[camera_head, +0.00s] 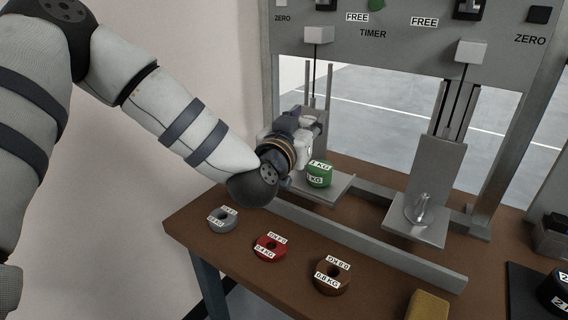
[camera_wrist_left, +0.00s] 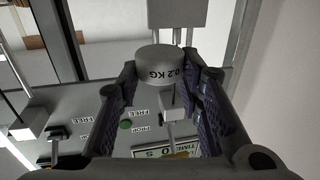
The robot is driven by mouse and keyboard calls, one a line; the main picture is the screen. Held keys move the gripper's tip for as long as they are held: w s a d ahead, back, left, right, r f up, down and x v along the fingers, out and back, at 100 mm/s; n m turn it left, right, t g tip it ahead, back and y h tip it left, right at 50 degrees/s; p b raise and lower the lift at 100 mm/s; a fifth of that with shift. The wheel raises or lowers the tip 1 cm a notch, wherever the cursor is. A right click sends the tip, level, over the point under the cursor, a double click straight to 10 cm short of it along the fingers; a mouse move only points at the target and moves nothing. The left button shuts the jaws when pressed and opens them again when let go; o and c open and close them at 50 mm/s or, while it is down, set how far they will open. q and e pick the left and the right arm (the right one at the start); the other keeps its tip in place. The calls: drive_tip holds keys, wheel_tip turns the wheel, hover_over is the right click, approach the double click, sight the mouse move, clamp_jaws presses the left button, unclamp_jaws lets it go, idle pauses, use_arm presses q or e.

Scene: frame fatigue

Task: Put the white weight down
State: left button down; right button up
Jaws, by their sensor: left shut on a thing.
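The white weight (camera_wrist_left: 162,65), a pale cylinder marked 0.2 KG, sits between the two fingers of my left gripper (camera_wrist_left: 165,92) in the left wrist view. The gripper is shut on it. In the head view my left gripper (camera_head: 308,128) is at the left frame bay, above and slightly behind the green weight (camera_head: 319,174). The held weight is largely hidden there by the wrist and fingers. The green weight, marked 1 KG, rests on the left metal plate (camera_head: 338,188). My right gripper is not in view.
A grey weight (camera_head: 222,219), a red weight (camera_head: 270,248) and a brown weight (camera_head: 332,275) lie along the brown table's (camera_head: 225,252) front. A metal rail (camera_head: 380,257) runs behind them. The right hanging plate (camera_head: 418,220) carries a small hook-like post. A yellow block (camera_head: 427,305) is at the front.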

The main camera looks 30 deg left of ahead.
use_arm(q)
drive_tip(key=w+a+f, duration=0.1)
drive_tip(key=a+f, duration=0.2)
drive_tip(key=w+a+f+b, duration=0.1)
drive_tip(key=w+a+f, duration=0.1)
drive_tip(key=a+f, duration=0.1)
drive_tip(key=w+a+f+b, duration=0.1)
drive_tip(key=a+f, duration=0.2)
drive_tip(key=a, duration=0.1)
drive_tip(key=shift+w+a, duration=0.15)
drive_tip(key=shift+w, duration=0.15)
drive_tip(key=f, duration=0.2)
drive_tip(key=f+b, duration=0.1)
drive_tip(key=shift+w+a+f, duration=0.1)
drive_tip(key=shift+a+f, duration=0.3)
drive_tip(key=shift+r, duration=0.15)
drive_tip(key=shift+f, duration=0.6)
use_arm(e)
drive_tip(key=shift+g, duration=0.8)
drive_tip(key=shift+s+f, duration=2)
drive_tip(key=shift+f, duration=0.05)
use_arm(q)
drive_tip(key=c, duration=1.1)
unclamp_jaws()
